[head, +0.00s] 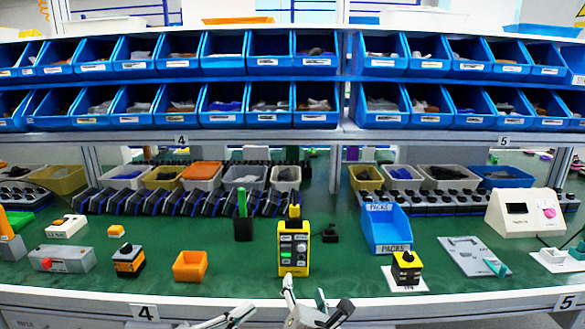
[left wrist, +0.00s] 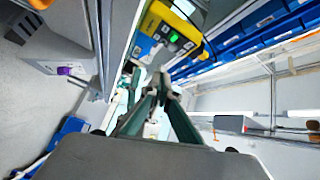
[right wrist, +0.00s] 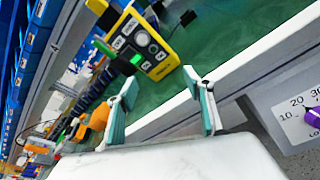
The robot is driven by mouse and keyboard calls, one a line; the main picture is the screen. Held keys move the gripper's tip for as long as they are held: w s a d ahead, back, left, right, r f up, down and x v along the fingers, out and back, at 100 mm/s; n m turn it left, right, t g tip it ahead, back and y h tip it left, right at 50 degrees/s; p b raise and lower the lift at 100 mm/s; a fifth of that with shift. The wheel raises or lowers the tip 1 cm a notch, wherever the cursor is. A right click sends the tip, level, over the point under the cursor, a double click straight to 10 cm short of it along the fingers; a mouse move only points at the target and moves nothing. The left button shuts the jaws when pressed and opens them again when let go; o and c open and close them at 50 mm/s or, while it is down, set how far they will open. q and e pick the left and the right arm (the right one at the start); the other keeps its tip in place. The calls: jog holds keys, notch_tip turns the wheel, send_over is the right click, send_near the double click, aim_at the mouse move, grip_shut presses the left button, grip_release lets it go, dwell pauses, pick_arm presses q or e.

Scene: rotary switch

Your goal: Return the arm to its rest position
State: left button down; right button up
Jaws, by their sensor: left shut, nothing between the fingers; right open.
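My left gripper (head: 245,312) is low at the bench's front edge in the head view, partly cut off by the frame. Its green-padded fingers meet at the tips in the left wrist view (left wrist: 160,82), with nothing between them. My right gripper (head: 306,291) is to its right, just in front of the yellow control box (head: 294,250). In the right wrist view (right wrist: 163,100) its two fingers stand wide apart and empty. The box stands upright on the green bench and also shows in the right wrist view (right wrist: 160,66), apart from the fingers.
A panel with a purple knob (right wrist: 312,118) and numbers is below the bench edge in the right wrist view. Orange bin (head: 190,266), blue PACKS bin (head: 385,228) and black-yellow switch (head: 407,266) stand on the bench. Blue bin rows (head: 222,104) line the back.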

jog(key=s+d+f+m+g+y+p, duration=0.1)
jog(key=s+d+f+m+g, duration=0.1)
jog(key=s+d+f+m, duration=0.35)
jog(key=s+d+f+m+g+y+p, duration=0.1)
jog(key=s+d+f+m+g, duration=0.1)
jog(key=s+f+m, duration=0.65)
pick_arm(q)
jog(key=s+a+f+n+g+y+p, duration=0.1)
jog(key=s+a+f+n+y, duration=0.3)
jog(key=s+f+n, duration=0.5)
jog(key=s+a+f+n+g+y+p, duration=0.1)
jog(key=s+a+f+n+g+y, duration=0.1)
jog(key=s+a+f+n+y, duration=0.3)
jog(key=s+f+n+y, duration=0.1)
jog(key=s+f+n, duration=0.3)
jog(key=s+f, duration=0.5)
jog(key=shift+s+a, duration=0.15)
jog(key=shift+s, duration=1.3)
pick_arm(e)
jog(key=s+d+f+m, duration=0.4)
jog(key=s+d+m, duration=0.1)
jog(key=s, duration=0.4)
jog(key=s+d+f+m+g, duration=0.1)
jog(key=s+d+f+m, duration=0.4)
jog(key=s+m, duration=0.2)
jog(key=shift+s+f+h, duration=0.2)
jog(key=shift+s+h, duration=0.2)
jog(key=shift+s, duration=0.55)
